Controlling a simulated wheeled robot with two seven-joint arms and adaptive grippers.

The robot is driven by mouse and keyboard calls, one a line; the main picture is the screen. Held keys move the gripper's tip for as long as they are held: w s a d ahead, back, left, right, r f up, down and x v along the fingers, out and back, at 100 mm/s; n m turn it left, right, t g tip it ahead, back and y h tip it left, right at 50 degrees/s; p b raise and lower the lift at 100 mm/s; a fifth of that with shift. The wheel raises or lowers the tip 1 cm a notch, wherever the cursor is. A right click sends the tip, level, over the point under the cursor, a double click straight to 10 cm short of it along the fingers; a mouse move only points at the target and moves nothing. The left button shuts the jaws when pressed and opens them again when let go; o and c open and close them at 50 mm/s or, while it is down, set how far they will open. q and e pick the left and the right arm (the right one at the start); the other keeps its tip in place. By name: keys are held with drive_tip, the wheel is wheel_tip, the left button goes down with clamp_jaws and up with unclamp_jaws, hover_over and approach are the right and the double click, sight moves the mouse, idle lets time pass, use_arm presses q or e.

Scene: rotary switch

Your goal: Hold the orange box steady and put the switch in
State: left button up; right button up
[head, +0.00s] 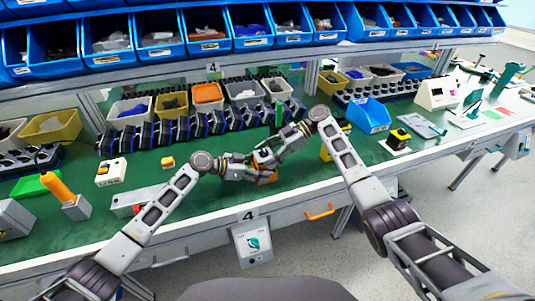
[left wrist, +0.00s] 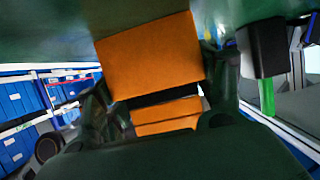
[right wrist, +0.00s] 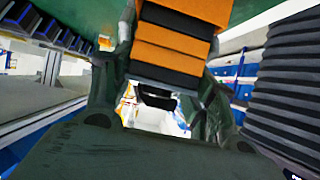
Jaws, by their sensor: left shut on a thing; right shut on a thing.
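The orange box (head: 266,178) is at the bench's front middle, partly hidden by my grippers. My left gripper (head: 246,168) is shut on it; its orange faces fill the space between the fingers in the left wrist view (left wrist: 150,55). In the right wrist view, the box (right wrist: 172,52) shows orange and black bands just beyond my right gripper's fingers. My right gripper (head: 262,157) is shut close above the box. A small dark piece, apparently the switch (right wrist: 157,97), shows between its fingers. I cannot tell whether the switch is seated in the box.
A row of dark blocks (head: 185,130) and bins (head: 207,94) stand behind the grippers. A blue bin (head: 369,115) and a yellow-and-black button box (head: 397,139) are to the right. An orange-handled tool (head: 60,190) stands at left.

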drive_tip(key=shift+f, duration=0.3)
drive_tip(key=o, duration=1.1)
drive_tip(key=shift+v, duration=3.7)
use_arm(q)
drive_tip(key=o, duration=1.1)
drive_tip(key=shift+c, duration=0.2)
drive_tip(key=shift+a, duration=0.1)
